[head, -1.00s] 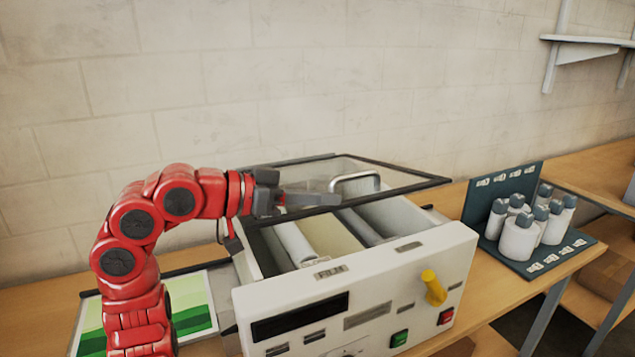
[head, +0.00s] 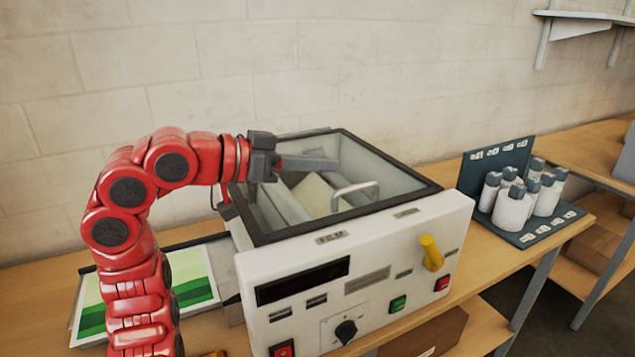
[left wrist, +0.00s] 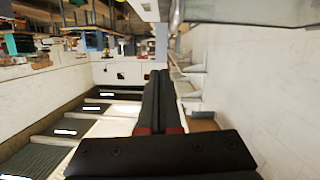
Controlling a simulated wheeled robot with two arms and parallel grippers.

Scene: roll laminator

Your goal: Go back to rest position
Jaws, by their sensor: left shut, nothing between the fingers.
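My left gripper (head: 308,164) is shut and empty. It points right, over the rear left part of the laminator (head: 370,255), apart from the lid handle. The laminator's glass lid (head: 390,205) with its dark frame lies down over the top opening, its metal handle (head: 356,193) near the front. Rollers show dimly through the glass. In the left wrist view the shut fingers (left wrist: 158,85) point away from the camera with nothing between them. My right gripper is in neither view.
A green and white sheet (head: 195,285) lies on the wooden bench left of the laminator. A yellow lever (head: 431,253) sticks out of the front panel. White bottles (head: 515,210) stand on a dark rack (head: 540,235) at the right. A wall shelf (head: 585,15) is high at right.

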